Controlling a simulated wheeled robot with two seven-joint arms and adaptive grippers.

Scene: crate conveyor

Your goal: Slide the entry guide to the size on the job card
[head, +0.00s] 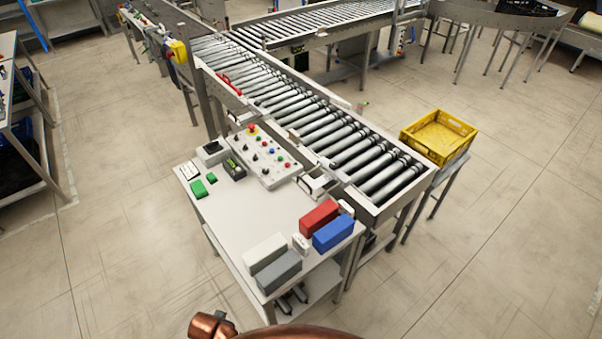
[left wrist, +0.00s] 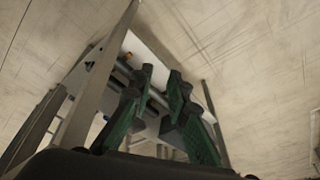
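The roller conveyor (head: 335,135) runs from the front right to the back left. A small metal bracket assembly (head: 316,184) sits on its near side by the front end; I cannot tell for sure that it is the entry guide. A small white card with dark marks (head: 189,170) lies at the table's left corner; it may be the job card, but its text is too small to read. My left gripper (left wrist: 160,88) shows in the left wrist view with its green-padded fingers apart and nothing between them. Neither gripper shows in the head view.
The white table (head: 240,216) stands beside the conveyor. It carries a control panel (head: 262,158), green blocks (head: 199,188), a red box (head: 319,216), a blue box (head: 334,233) and grey boxes (head: 277,271). A yellow crate (head: 438,137) stands right of the conveyor. Open floor surrounds them.

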